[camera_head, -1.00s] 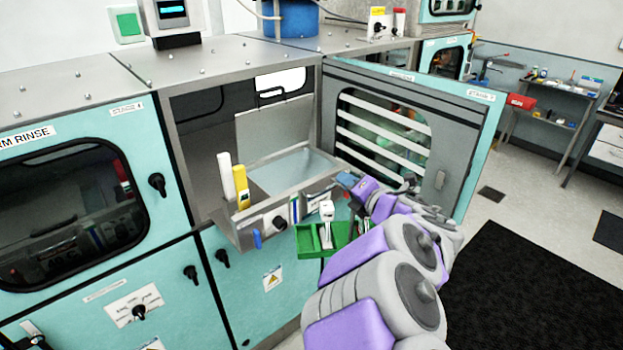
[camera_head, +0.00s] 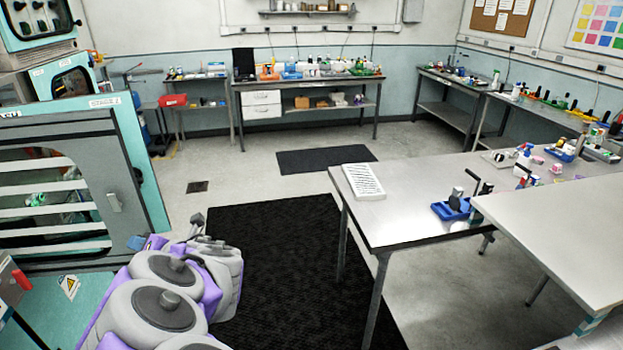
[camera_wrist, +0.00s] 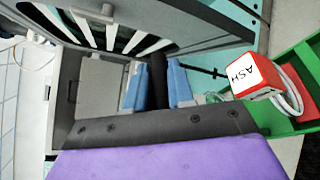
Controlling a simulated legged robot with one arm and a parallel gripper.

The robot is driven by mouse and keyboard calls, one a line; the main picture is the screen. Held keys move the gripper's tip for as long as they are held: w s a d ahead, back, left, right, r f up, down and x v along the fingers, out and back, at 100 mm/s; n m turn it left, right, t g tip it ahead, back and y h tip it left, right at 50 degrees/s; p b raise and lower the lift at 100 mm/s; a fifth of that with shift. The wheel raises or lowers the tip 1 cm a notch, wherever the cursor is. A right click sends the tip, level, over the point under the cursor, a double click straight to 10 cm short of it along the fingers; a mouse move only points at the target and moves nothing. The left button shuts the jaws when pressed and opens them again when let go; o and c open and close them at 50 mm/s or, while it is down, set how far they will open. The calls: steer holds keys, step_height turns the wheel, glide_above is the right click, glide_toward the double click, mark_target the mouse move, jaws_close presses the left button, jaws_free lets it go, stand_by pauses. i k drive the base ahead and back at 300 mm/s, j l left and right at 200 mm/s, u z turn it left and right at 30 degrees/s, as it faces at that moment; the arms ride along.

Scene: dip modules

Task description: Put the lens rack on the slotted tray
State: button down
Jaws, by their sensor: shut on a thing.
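My gripper (camera_wrist: 157,88) shows in the wrist view with two blue fingers, shut on a narrow dark piece (camera_wrist: 157,70) between them. Most of that piece is hidden, so I cannot tell whether it is the lens rack. In the head view my arm is at the lower left, by the louvred door, and the grip itself is not clear.
A green holder (camera_wrist: 290,110) with a red-and-white box (camera_wrist: 257,78) is close at the gripper's right. A blue caddy (camera_head: 452,210) stands on the table. A black floor mat (camera_head: 275,255) lies clear between.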

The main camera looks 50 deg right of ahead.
mark_target(368, 177)
steer(key=i+l+z, duration=0.1)
steer(key=z, duration=1.15)
steer(key=i+z, duration=0.2)
steer(key=z, duration=0.25)
steer(key=i+j+z, duration=0.15)
steer(key=z, duration=0.25)
steer(key=i+j+z, duration=0.15)
steer(key=z, duration=0.3)
steer(key=i+j+z, duration=0.1)
steer(key=i+j, duration=0.2)
steer(key=i+j+z, duration=0.1)
steer(key=i+j, duration=0.2)
steer(key=j, duration=0.2)
steer(key=i+j+z, duration=0.1)
steer(key=i+j, duration=0.15)
steer(key=j, duration=0.2)
